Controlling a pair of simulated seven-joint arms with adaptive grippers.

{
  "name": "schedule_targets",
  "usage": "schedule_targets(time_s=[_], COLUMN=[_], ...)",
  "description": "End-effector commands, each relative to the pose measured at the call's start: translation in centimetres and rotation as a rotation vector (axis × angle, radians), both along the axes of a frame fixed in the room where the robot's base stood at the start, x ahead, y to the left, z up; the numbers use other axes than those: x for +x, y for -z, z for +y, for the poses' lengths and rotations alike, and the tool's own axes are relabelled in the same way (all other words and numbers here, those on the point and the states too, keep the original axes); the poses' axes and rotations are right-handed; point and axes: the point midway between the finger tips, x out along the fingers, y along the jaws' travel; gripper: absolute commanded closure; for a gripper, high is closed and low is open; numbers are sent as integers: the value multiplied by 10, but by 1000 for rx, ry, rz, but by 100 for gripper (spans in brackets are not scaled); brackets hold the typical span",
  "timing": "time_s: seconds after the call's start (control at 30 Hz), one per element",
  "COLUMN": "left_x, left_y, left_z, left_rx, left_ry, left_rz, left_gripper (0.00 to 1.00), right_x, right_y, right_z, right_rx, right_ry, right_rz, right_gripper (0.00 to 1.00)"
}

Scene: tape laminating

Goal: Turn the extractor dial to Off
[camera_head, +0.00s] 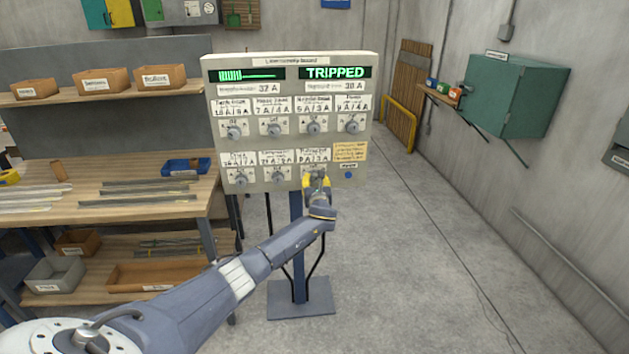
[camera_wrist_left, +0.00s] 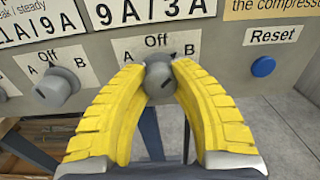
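The control board (camera_head: 290,60) stands ahead with two rows of grey dials; its screen reads TRIPPED. My left gripper (camera_head: 317,176) is at the third dial of the bottom row. In the left wrist view, the yellow fingers (camera_wrist_left: 159,66) sit on both sides of this grey dial (camera_wrist_left: 160,82) and appear to touch it. Off is printed above it, A to the left and B to the right. The label above it shows 9A/3A; its name is cut off there and unclear in the head view. The dial's exact setting is hard to tell. My right gripper is out of view.
A neighbouring dial (camera_wrist_left: 58,88) is close on the left. The blue Reset button (camera_wrist_left: 262,66) is to the right. A workbench (camera_head: 120,215) with metal strips stands left of the board. The floor to the right is open, with a green wall cabinet (camera_head: 510,95) beyond.

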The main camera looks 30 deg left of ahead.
Motion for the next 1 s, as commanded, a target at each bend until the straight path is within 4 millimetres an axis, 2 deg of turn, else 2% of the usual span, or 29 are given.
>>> schedule_targets(time_s=[0.03,0.13,0.17,0.53,1.0], left_x=[0,0,0,0,0], left_y=[0,0,1,1,2], left_z=[0,0,0,0,0], left_rx=[0,0,0,-57,-351], left_ry=[-1,-1,-1,-2,-1], left_rz=[0,1,1,-44,-278], left_gripper=[87,99,100,100,100], right_x=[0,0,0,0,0], right_y=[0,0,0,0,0], right_z=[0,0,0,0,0], right_rx=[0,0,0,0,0], right_ry=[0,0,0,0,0], right_rz=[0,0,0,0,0], right_gripper=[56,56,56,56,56])
